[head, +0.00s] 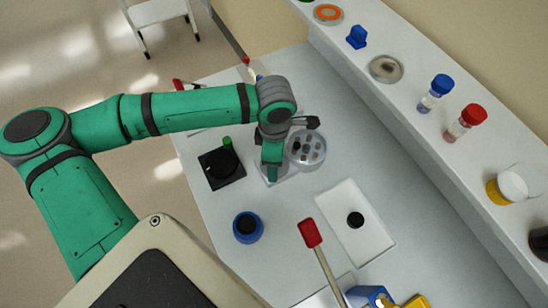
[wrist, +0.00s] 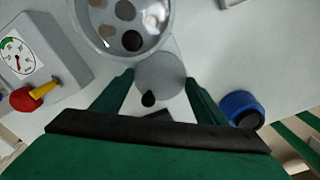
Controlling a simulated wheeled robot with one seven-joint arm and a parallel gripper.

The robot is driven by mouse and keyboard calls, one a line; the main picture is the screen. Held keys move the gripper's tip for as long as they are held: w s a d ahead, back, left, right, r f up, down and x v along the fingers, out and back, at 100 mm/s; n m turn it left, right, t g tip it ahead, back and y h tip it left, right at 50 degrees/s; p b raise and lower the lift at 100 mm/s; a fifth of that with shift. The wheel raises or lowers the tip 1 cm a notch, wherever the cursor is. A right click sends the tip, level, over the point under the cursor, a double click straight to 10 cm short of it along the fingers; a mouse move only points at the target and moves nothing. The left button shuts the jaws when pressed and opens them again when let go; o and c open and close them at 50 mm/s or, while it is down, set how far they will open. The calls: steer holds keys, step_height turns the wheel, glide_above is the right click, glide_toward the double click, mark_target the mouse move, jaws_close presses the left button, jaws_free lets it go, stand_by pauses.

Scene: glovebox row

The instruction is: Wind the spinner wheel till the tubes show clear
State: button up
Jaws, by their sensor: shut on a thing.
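The spinner has a clear round bowl (head: 306,147) with several dark and brownish tube tops inside; the bowl also shows at the top of the wrist view (wrist: 150,45). Beside the bowl is a grey disc, the spinner wheel (wrist: 160,75), with a small black knob at its near edge. My gripper (wrist: 159,77) has its green fingers on either side of this wheel and is shut on it. In the head view my gripper (head: 271,172) points down beside the bowl and hides the wheel. The tube tops look dark and brown, not clear.
A blue jar (head: 248,228) stands in front of my gripper. A black device (head: 221,168) with a green knob is to the left. A gauge box (wrist: 55,75) is close on the wrist view's left.

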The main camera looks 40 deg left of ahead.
steer(key=shift+w+m, duration=0.15)
steer(key=shift+m, duration=0.65)
steer(key=o, duration=1.1)
steer(key=shift+c, duration=0.2)
steer(key=shift+r, duration=0.1)
step_height(320, 180, up, 11)
steer(key=shift+f, duration=0.2)
